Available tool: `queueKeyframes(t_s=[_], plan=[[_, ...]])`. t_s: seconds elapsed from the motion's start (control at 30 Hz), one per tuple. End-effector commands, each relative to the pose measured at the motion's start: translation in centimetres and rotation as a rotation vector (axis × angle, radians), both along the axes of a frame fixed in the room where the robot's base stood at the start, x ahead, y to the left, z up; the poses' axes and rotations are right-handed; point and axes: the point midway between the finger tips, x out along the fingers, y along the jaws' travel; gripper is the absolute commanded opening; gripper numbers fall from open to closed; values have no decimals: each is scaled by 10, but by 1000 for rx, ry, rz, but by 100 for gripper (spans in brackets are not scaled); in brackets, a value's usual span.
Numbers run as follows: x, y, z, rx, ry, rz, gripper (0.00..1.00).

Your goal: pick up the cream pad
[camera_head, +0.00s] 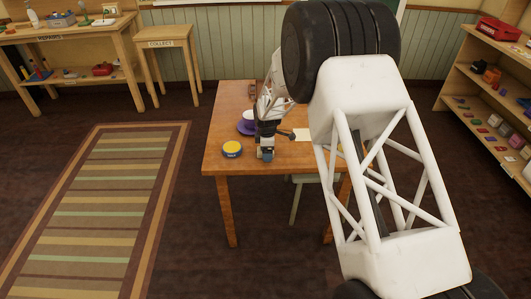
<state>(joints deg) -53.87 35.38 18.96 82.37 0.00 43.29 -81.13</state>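A flat cream pad (302,134) lies on the wooden table (225,112), right of my gripper. My arm's large white truss link hides the table's right side and may hide part of the pad. My gripper (266,156) points down over the table's front-middle part, left of the pad and apart from it. It is small here and its fingers are too unclear to show whether they are open or shut. A small dark item (285,135) shows between gripper and pad; I cannot tell what it is.
A dark blue round tin with a yellow top (232,148) is left of my gripper. A purple dish (246,127) with something white stands behind it. A brown item (252,90) is at the back. The table's front-left corner is clear. A stocked shelf (470,75) stands right.

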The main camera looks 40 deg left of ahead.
Motion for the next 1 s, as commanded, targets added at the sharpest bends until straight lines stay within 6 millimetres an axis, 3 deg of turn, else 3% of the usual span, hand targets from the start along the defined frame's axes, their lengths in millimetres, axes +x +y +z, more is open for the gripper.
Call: queueKeyframes(t_s=[0.57, 0.9, 1.0], plan=[[0, 0, -1, 0, 0, 0, 83], [0, 0, -1, 0, 0, 0, 31], [0, 0, -1, 0, 0, 0, 30]])
